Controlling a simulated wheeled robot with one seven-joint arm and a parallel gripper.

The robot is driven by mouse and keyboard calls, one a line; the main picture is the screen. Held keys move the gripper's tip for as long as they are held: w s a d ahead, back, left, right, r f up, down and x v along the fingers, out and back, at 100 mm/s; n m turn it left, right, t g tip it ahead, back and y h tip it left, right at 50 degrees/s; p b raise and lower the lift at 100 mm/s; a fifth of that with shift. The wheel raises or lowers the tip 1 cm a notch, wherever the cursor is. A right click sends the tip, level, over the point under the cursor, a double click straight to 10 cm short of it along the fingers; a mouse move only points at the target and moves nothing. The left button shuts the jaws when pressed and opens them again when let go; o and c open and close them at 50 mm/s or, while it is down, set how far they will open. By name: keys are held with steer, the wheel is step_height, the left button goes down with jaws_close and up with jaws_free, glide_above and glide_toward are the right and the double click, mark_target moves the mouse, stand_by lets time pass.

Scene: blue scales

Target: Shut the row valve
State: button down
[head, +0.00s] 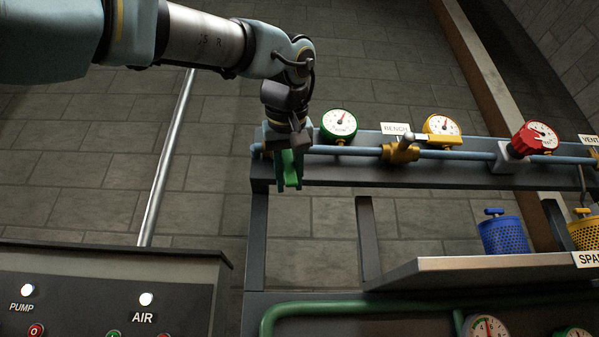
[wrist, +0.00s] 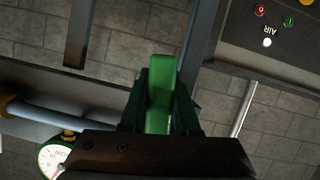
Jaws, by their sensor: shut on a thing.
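A green valve handle (head: 291,177) is at the left end of the blue pipe (head: 350,151), below the pipe line. My gripper (head: 290,163) is shut on it. In the wrist view the green handle (wrist: 161,92) stands between the two dark fingers of my gripper (wrist: 160,105), its free end showing beyond them. The gripper hides most of the valve body, and no label for this valve can be read. A green-rimmed gauge (head: 339,123) sits just right of it and also shows in the wrist view (wrist: 60,158).
Right along the pipe are a brass valve (head: 401,150) with a partly hidden label (head: 396,129), a yellow gauge (head: 441,127) and a red gauge (head: 536,138). A blue basket (head: 503,235) stands on a shelf (head: 470,267). A PUMP/AIR panel (head: 90,295) is lower left.

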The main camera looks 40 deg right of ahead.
steer(key=shift+w+a+m+y, duration=0.4)
steer(key=shift+w+a+m, duration=0.1)
steer(key=shift+a+m, duration=0.1)
stand_by(0.3)
steer(key=c, duration=0.9)
jaws_free()
steer(key=shift+w, duration=0.1)
steer(key=shift+t, duration=0.3)
steer(key=v, duration=1.1)
steer(key=shift+f, duration=0.1)
